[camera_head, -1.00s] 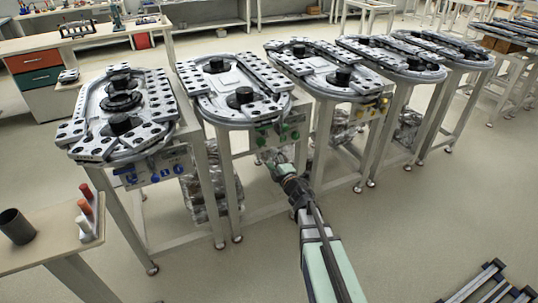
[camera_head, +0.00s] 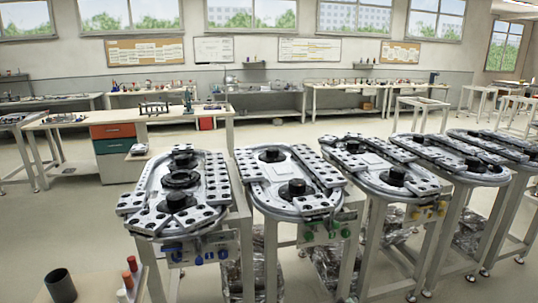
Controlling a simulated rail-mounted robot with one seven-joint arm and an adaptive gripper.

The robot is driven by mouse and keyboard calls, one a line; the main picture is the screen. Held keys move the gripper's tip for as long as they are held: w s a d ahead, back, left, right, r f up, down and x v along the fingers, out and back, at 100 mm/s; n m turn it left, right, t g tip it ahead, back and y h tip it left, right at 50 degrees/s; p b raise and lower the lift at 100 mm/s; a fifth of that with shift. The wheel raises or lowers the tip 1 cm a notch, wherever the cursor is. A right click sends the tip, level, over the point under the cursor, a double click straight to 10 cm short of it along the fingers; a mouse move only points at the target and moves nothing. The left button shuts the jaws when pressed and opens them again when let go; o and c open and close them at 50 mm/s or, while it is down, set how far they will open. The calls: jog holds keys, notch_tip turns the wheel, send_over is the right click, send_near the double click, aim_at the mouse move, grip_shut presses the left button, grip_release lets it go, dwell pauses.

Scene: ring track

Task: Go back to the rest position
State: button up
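My gripper and arm are not in view now. Several ring tracks on stands line the room in front of me. The left ring track (camera_head: 146,196) has blue knobs on its front panel (camera_head: 203,250). The second ring track (camera_head: 262,195) has green knobs, and the third (camera_head: 365,180) has yellow knobs. Each has a grey oval surface with perforated plates and black round hubs. The lower parts of the stands are partly cut off by the bottom edge.
A small table at the lower left holds a dark cup (camera_head: 60,286) and red and white cylinders (camera_head: 131,270). A workbench with orange and green drawers (camera_head: 113,131) stands behind. Open floor (camera_head: 70,215) lies left of the ring tracks.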

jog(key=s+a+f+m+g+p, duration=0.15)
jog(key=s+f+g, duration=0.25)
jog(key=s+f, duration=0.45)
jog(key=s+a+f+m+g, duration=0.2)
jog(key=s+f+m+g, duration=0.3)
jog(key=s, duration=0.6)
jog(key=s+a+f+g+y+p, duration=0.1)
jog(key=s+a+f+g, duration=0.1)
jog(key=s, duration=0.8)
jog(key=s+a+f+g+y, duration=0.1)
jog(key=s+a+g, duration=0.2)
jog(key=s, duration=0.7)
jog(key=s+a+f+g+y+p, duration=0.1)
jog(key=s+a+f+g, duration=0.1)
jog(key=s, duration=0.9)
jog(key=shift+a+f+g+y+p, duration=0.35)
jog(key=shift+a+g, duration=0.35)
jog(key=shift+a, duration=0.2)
